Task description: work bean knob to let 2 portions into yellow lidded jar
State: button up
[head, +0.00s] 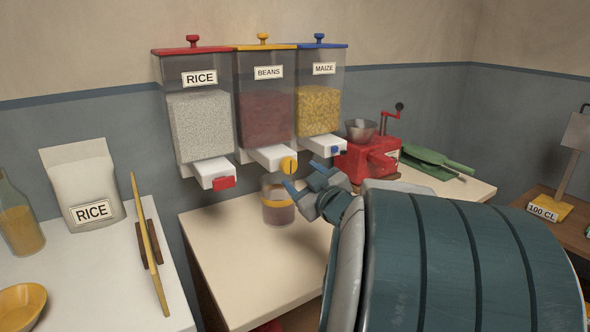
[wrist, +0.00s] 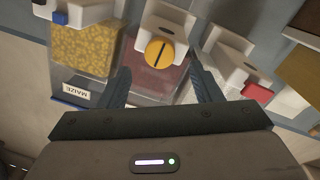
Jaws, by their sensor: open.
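The bean knob (head: 289,165) is a round yellow disc with a dark slot, on the front of the white spout of the BEANS dispenser (head: 266,110). In the wrist view the knob (wrist: 160,52) faces me, its slot slightly tilted. My gripper (head: 304,176) is open, its two blue fingers close in front of the knob. In the wrist view the fingers (wrist: 160,72) lie to either side below the knob, apart from it. The jar (head: 277,214), clear with a yellow band, stands on the counter under the bean spout. Reddish-brown content shows low in it; its top is partly hidden.
The RICE dispenser (head: 198,120) with a red knob is left of the beans; the MAIZE dispenser (head: 320,108) with a blue knob is right. A red grinder (head: 368,158) stands further right. The cream counter (head: 240,265) is clear in front of the jar.

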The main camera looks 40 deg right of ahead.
jog(key=s+a, duration=0.1)
jog(key=s, duration=0.7)
jog(key=shift+p, duration=0.4)
jog(key=shift+w, duration=0.1)
dwell(0.4)
jog(key=w+a+r+m+g+h+p, duration=0.2)
jog(key=w+a+r+m+g+p, duration=0.25)
jog(key=p, duration=0.55)
jog(key=s+a+g+y+p, duration=0.2)
jog(key=s+a+g+p, duration=0.2)
jog(key=a, duration=0.5)
jog(key=s+a+f+g+y+p, duration=0.1)
jog(key=s+a+g+y+p, duration=0.1)
jog(key=s+a+g+p, duration=0.2)
jog(key=s+a+n+g, duration=0.1)
jog(key=s+a+g, duration=0.1)
jog(key=s+a, duration=0.2)
jog(key=shift+s+a+y, duration=0.3)
jog(key=shift+s+a, duration=0.1)
jog(key=shift+a, duration=0.8)
jog(key=shift+g, duration=0.25)
jog(key=shift+c, duration=0.3)
